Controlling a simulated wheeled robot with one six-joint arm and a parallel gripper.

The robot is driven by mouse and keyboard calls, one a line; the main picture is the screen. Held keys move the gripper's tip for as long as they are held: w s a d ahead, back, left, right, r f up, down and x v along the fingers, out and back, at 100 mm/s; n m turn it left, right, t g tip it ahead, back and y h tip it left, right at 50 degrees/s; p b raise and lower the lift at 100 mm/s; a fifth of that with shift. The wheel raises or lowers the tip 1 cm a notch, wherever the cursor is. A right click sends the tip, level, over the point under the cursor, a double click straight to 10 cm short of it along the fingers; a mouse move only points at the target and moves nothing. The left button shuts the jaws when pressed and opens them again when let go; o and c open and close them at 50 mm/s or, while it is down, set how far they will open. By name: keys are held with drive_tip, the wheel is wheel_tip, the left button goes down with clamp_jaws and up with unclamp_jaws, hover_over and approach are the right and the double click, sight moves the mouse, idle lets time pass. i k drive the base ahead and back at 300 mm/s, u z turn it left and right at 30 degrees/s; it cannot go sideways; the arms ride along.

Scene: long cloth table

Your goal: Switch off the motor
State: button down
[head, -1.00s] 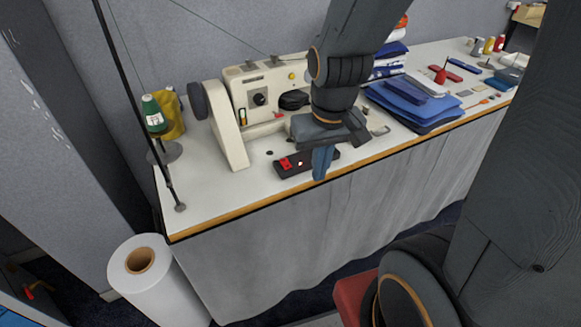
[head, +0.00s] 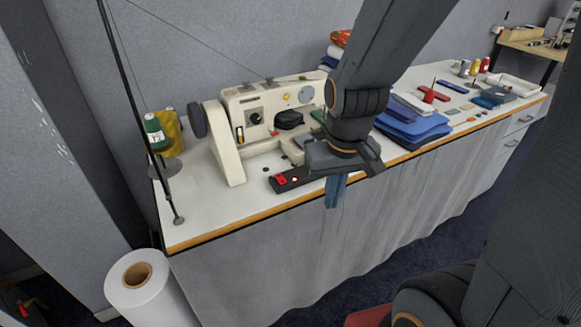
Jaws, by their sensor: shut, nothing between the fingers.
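The sewing machine (head: 270,112) stands on the white table near its left end. A dark switch box (head: 288,181) with a red button (head: 281,179) and a small light lies at the table's front edge, before the machine. My gripper (head: 335,192) points down just right of the box, at the front edge, with its blue fingers shut and empty. My gripper and wrist hide the box's right end, so I cannot tell whether they touch it.
A thread stand with green and yellow cones (head: 156,132) is at the left end. Folded blue cloth (head: 412,124) lies right of my arm. A white roll (head: 143,285) stands on the floor at the left. The table's cloth front (head: 300,260) hangs below the edge.

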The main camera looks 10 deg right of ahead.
sight(280, 177)
drive_tip(key=z, duration=1.2)
drive_tip(key=i, duration=0.45)
drive_tip(key=u, duration=1.7)
